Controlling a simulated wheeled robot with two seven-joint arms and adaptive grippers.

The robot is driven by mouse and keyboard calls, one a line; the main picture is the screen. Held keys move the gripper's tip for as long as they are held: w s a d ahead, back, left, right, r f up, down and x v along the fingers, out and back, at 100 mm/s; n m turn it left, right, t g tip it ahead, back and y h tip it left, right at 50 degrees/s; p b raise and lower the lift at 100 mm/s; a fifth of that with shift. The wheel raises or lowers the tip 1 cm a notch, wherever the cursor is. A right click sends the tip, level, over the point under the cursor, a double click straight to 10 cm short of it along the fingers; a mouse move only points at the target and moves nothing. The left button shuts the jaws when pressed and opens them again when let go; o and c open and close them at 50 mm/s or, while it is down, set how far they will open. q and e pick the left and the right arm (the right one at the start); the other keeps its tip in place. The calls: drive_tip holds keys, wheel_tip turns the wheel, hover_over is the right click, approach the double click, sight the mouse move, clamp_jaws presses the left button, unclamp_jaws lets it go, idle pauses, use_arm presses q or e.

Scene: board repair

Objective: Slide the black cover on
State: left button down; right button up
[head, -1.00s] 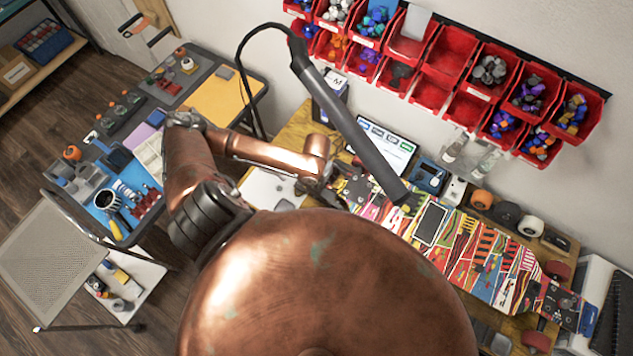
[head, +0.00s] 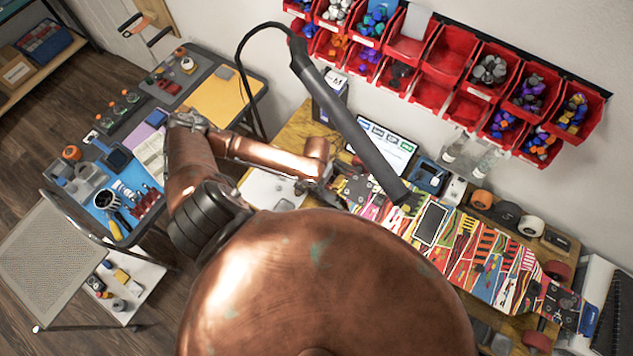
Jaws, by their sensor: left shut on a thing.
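The skateboard (head: 482,258) with colourful stripes lies slantwise on the wooden bench, its black bolted ends showing. A dark-framed rectangle with a grey face (head: 431,224) lies on its deck; I cannot tell whether this is the black cover or the opening for it. My left gripper (head: 331,193), on the copper arm, is at the skateboard's left end. It is shut, seemingly on that end, though the contact is too small and dark to make out. My right gripper is not in view. My own round copper body hides the near part of the bench.
A black lamp arm (head: 345,125) hangs over the skateboard's left part. A lit tablet (head: 385,145) and several wheels (head: 507,214) stand behind the board. Red bins (head: 447,55) hang on the wall. A tool cart (head: 125,180) stands at the left.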

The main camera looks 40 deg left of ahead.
use_arm(q)
drive_tip(key=shift+p, duration=0.75)
idle(0.8)
drive_tip(key=shift+f, duration=0.15)
idle(0.3)
drive_tip(key=shift+f, duration=0.3)
drive_tip(key=shift+p, duration=0.65)
idle(0.7)
drive_tip(key=shift+f, duration=0.1)
idle(0.6)
drive_tip(key=c, duration=1.8)
unclamp_jaws()
drive_tip(key=shift+c, duration=0.9)
